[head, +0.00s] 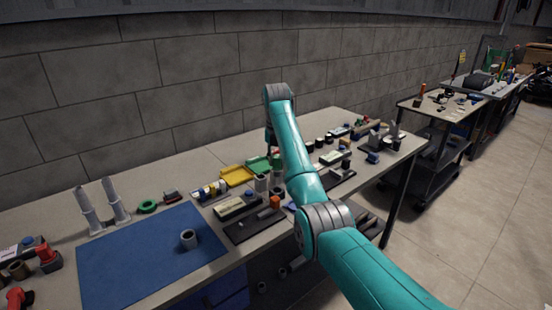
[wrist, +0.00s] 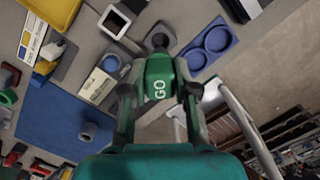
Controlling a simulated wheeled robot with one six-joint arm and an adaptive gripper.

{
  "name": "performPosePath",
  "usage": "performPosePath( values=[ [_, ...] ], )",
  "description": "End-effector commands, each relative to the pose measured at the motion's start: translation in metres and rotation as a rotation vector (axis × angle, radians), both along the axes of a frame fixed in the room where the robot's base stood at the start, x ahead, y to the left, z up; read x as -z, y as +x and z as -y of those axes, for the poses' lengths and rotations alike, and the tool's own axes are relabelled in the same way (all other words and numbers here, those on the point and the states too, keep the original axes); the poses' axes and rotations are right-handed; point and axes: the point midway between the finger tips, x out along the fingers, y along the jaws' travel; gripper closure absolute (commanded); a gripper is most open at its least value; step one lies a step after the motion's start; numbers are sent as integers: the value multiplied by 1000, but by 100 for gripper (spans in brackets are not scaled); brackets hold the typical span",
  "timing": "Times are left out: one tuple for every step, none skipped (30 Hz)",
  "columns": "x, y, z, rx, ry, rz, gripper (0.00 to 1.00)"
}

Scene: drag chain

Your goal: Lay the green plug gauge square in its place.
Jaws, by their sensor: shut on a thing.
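The green plug gauge (wrist: 160,75) with white "GO" lettering fills the middle of the wrist view. My gripper (wrist: 160,92) is shut on it, with one dark finger at each side. The gauge seems held above the bench, but the gap to the surface below cannot be judged. In the head view my gripper is largely hidden behind my teal arm, and I cannot pick out the gauge there. Which spot is its place is not clear. A blue holder with two round recesses (wrist: 208,47) lies just beyond it, to the right.
The blue mat (head: 140,262) carries a grey ring (head: 188,238) and is otherwise mostly clear. A yellow tray (head: 237,176) sits near the wall.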

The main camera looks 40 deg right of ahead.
Motion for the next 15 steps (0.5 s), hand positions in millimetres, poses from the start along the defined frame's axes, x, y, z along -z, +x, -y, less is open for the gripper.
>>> performPosePath(
  values=[
    [-1,0,0,0,-1,1,100],
    [-1,1,0,0,-1,1,100],
    [-1,1,1,0,-1,0,100],
    [0,1,0,0,-1,0,100],
    [1,1,1,0,-1,0,100],
    [2,1,0,0,-1,0,100],
    [4,1,1,0,-1,0,100],
    [5,1,0,0,-1,-1,100],
    [7,1,0,0,-1,-1,100],
    [9,1,0,0,-1,-1,100],
    [11,0,0,0,-1,-1,100],
    [14,0,0,0,0,-1,100],
    [17,0,0,0,0,-1,100],
    [19,0,0,0,0,-1,100],
    [22,0,0,0,-1,-1,100]
  ],
)
